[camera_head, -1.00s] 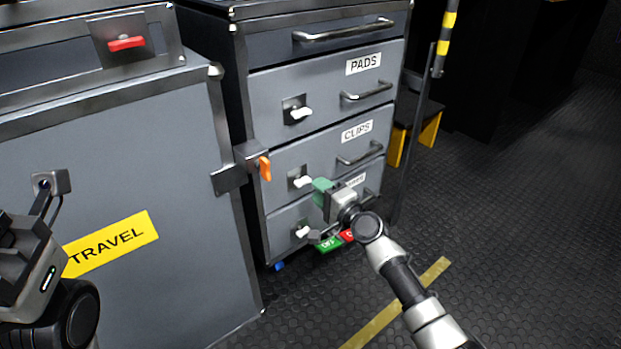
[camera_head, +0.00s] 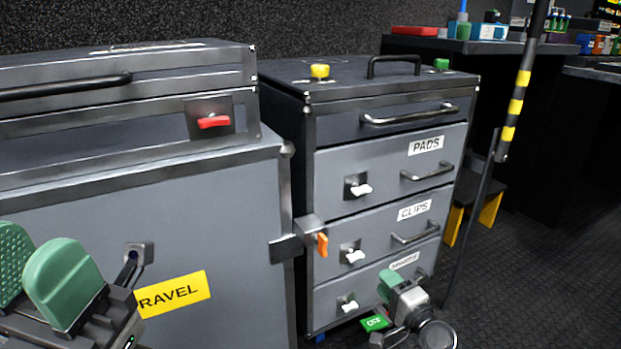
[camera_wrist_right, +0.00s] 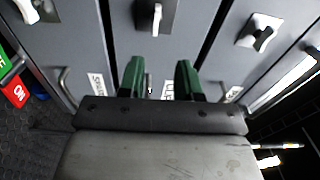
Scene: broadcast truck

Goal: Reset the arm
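My right gripper (camera_head: 388,286) is in front of the bottom drawer of the grey drawer cabinet (camera_head: 335,255). In the right wrist view its two green fingers (camera_wrist_right: 160,78) stand apart with nothing between them. Behind them are drawer fronts with white latches (camera_wrist_right: 150,15). My left gripper (camera_head: 38,262) is at the lower left, in front of the grey case with the yellow TRAVEL label (camera_head: 175,295). Its two green pads are apart and I see nothing between them.
The case has a red latch (camera_head: 213,121). An orange latch (camera_head: 322,244) joins it to the cabinet. A yellow knob (camera_head: 320,71) is on the cabinet top. A striped pole (camera_head: 516,92) stands to the right. The dark floor at the right is clear.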

